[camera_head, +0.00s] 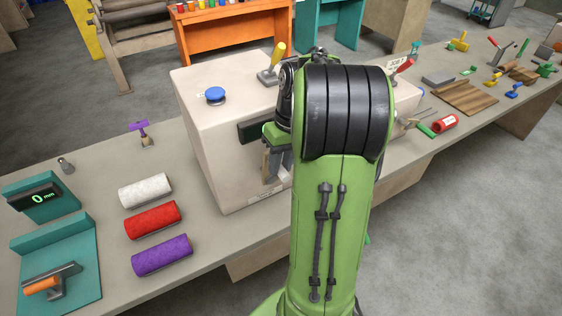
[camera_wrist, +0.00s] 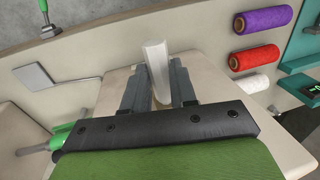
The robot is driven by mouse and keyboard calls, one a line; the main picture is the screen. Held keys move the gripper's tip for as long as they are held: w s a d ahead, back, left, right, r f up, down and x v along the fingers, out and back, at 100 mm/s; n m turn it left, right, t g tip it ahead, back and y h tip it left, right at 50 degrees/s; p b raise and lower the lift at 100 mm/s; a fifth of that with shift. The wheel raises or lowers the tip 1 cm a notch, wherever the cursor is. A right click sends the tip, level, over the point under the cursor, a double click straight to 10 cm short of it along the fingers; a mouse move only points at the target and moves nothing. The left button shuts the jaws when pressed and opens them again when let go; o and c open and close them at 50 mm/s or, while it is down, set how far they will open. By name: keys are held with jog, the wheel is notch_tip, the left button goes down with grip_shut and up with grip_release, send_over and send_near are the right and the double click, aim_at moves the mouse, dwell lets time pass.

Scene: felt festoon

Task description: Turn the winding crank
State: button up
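The winding crank's pale cylindrical handle (camera_wrist: 156,62) stands between the two dark grey fingers of my gripper (camera_wrist: 159,75) in the wrist view. The fingers lie close along both sides of it, with little or no gap at the tips. The rest of the crank is hidden behind my gripper. In the head view my gripper (camera_head: 274,160) is at the front face of the cream machine (camera_head: 215,135), and my arm covers the crank there. The machine's cream casing also fills the middle of the wrist view (camera_wrist: 110,95).
A blue knob (camera_head: 215,95) and a yellow-handled lever (camera_head: 272,65) are on the machine's top. White (camera_head: 146,190), red (camera_head: 152,220) and purple (camera_head: 162,255) rolls lie left of it. A teal gauge stand (camera_head: 40,198) is farther left. Tools lie along the bench at right.

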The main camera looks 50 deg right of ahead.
grip_shut()
jog(key=shift+d, duration=0.1)
